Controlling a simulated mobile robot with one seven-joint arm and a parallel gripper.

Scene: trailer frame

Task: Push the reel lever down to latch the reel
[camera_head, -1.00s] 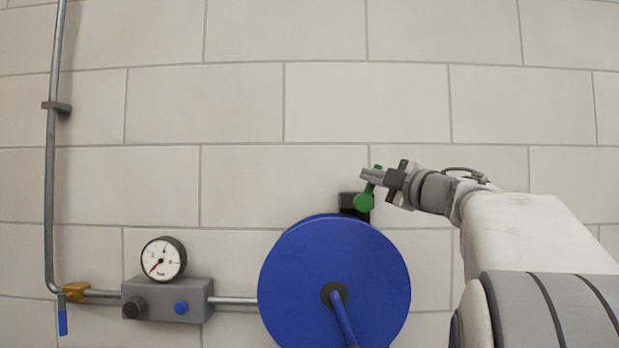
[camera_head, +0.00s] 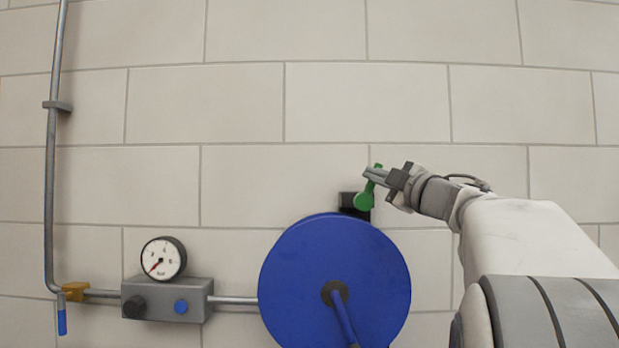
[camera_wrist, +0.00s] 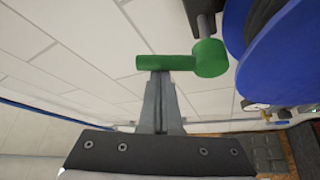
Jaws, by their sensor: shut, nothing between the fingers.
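The green reel lever (camera_head: 364,198) is mounted on a black block above the blue reel (camera_head: 320,262). In the head view the lever points up, tilted slightly right. My gripper (camera_head: 370,173) is shut with nothing between its fingers, and its tips are at the lever's upper part. In the wrist view the lever (camera_wrist: 166,62) lies across the ends of my shut fingers (camera_wrist: 159,78), which appear to touch or nearly touch its arm. The lever's round hub (camera_wrist: 210,57) is to the right of the fingertips, beside the blue reel (camera_wrist: 275,45).
A dial gauge (camera_head: 163,258) sits on a grey box (camera_head: 168,299) left of the reel, joined by a pipe. A vertical pipe (camera_head: 51,180) with a blue-handled brass valve (camera_head: 75,292) is at far left. The block wall above is clear.

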